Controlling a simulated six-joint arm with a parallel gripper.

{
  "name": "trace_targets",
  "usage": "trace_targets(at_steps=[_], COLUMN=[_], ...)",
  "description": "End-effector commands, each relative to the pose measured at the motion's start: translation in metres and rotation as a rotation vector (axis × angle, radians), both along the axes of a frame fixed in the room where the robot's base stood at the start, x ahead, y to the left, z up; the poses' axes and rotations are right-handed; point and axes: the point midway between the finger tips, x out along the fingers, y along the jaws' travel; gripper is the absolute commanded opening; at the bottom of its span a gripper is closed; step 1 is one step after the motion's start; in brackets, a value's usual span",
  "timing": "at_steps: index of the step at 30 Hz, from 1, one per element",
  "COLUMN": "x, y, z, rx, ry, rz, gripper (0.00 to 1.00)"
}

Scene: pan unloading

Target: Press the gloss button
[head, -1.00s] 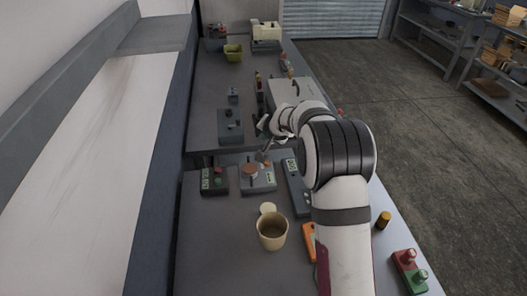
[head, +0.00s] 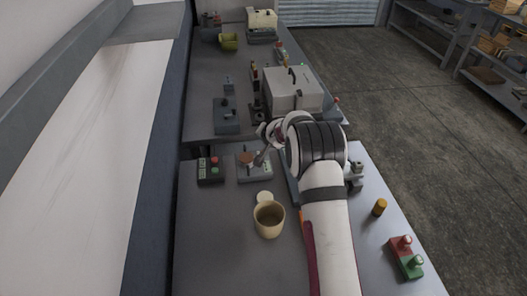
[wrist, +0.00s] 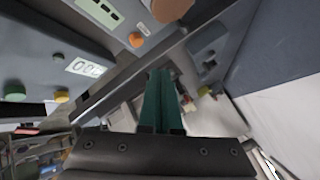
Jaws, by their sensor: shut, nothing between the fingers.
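My gripper (head: 259,161) is shut and empty. The brown disc (wrist: 170,8) and a small orange button (wrist: 136,39) show at the top there.
A dark box with red and green buttons (head: 210,170) stands left of the grey box. A beige mug (head: 268,219) stands in front. A red and green two-knob block (head: 406,258) and a yellow cylinder (head: 379,207) are at right. A large grey case (head: 292,92) stands behind.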

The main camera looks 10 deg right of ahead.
Motion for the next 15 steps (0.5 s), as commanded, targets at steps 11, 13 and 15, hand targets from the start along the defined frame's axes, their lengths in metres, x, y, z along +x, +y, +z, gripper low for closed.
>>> trace_targets(at_steps=[11, 13, 15], x=[0.0, 0.0, 0.0], y=[0.0, 0.0, 0.0], z=[-0.031, -0.031, -0.031], rx=[0.0, -0.001, -0.001], ry=[0.0, -0.001, -0.001], rz=[0.0, 0.0, 0.0], gripper=[0.0, 0.0, 0.0])
